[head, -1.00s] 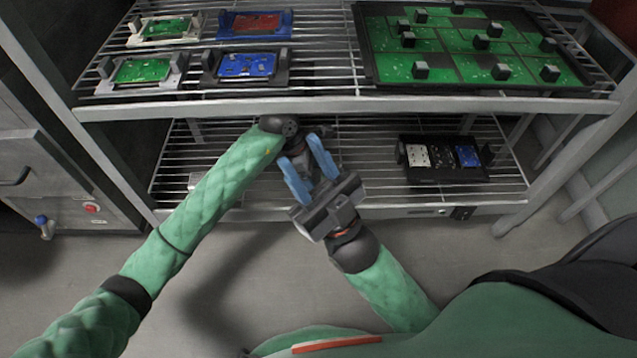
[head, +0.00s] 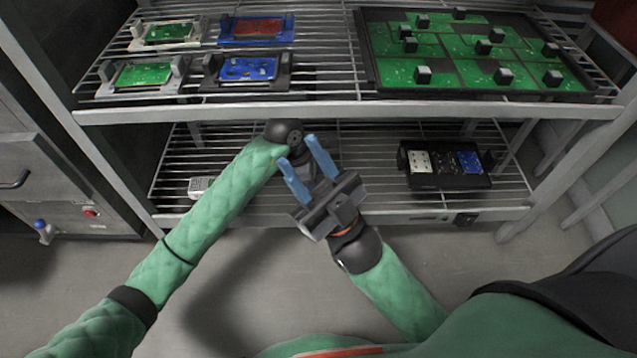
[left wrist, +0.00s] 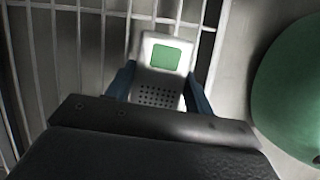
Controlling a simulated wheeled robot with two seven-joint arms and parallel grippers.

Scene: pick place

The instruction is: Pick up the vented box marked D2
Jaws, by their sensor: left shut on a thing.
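A pale box (left wrist: 160,72) with a green square and a grid of vent holes is between the blue fingers of my left gripper (left wrist: 158,92) in the left wrist view. The gripper is shut on it; I cannot read a D2 mark. In the head view my left gripper is over the lower shelf (head: 370,213), largely hidden behind my right gripper, so the held box cannot be made out clearly there. My right gripper (head: 298,152) is open, with its blue fingers apart and nothing seen held between them.
A small whitish box (head: 200,187) lies at the lower shelf's left front. A black tray (head: 446,178) with white, dark and blue pieces is at its right. The upper shelf (head: 330,108) overhangs, holding board fixtures (head: 146,72) and a large green board tray (head: 470,86).

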